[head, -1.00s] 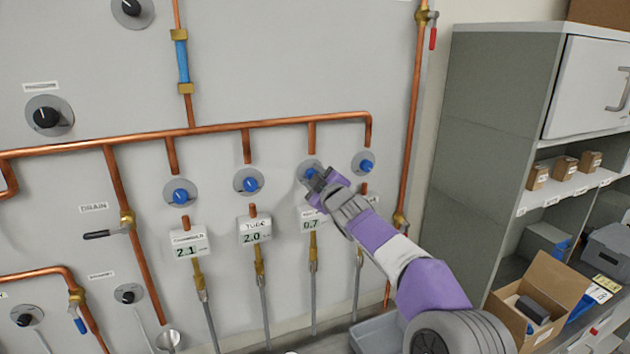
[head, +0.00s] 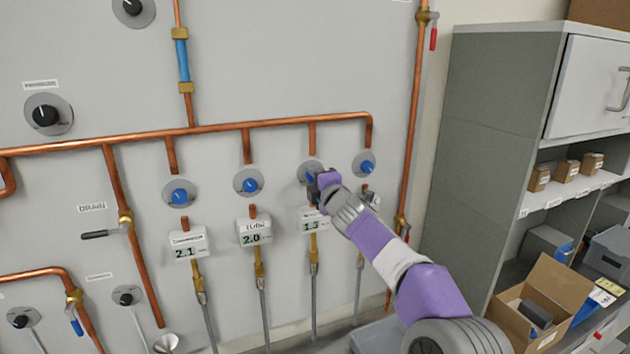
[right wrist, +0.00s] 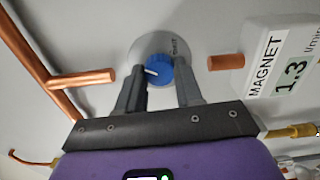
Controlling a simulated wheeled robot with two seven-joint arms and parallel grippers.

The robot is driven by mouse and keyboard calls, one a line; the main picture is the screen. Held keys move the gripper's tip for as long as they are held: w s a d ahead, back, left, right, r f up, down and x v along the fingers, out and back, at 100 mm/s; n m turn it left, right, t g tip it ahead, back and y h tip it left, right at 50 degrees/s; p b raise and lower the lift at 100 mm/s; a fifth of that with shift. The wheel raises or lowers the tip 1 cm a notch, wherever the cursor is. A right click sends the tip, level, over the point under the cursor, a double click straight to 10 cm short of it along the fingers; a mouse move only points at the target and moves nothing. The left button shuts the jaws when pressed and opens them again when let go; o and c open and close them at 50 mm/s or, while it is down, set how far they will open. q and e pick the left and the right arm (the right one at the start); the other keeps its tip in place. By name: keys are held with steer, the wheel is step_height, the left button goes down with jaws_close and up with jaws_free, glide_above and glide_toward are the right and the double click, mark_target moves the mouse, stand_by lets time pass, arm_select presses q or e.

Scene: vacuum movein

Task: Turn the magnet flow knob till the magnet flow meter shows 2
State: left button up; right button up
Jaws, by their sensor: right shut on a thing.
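The blue magnet flow knob (right wrist: 158,70) sits on a round grey plate on the wall panel, with a white pointer mark on its face. My right gripper (right wrist: 160,92) is shut on it, one dark finger on each side. In the head view my purple right gripper (head: 322,183) covers most of the knob (head: 310,174). The magnet flow meter (right wrist: 288,72) reads 1.3 and its label MAGNET shows in the right wrist view. In the head view the meter (head: 313,221) sits just below the gripper and also reads 1.3. My left gripper is out of view.
Blue knobs stand left of it over the chamber meter (head: 188,243) reading 2.1 and the tube meter (head: 254,232) reading 2.0. Another blue knob (head: 367,166) is close on the right. Copper pipes (head: 130,139) run along the panel. Shelves (head: 470,150) stand at right.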

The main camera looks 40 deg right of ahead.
steer(key=shift+n, duration=0.3)
stand_by(0.4)
steer(key=o, duration=1)
steer(key=shift+o, duration=0.2)
steer(key=shift+s, duration=0.1)
steer(key=b+v, duration=0.2)
steer(key=v, duration=0.5)
steer(key=shift+s, duration=0.2)
steer(key=shift+a, duration=0.1)
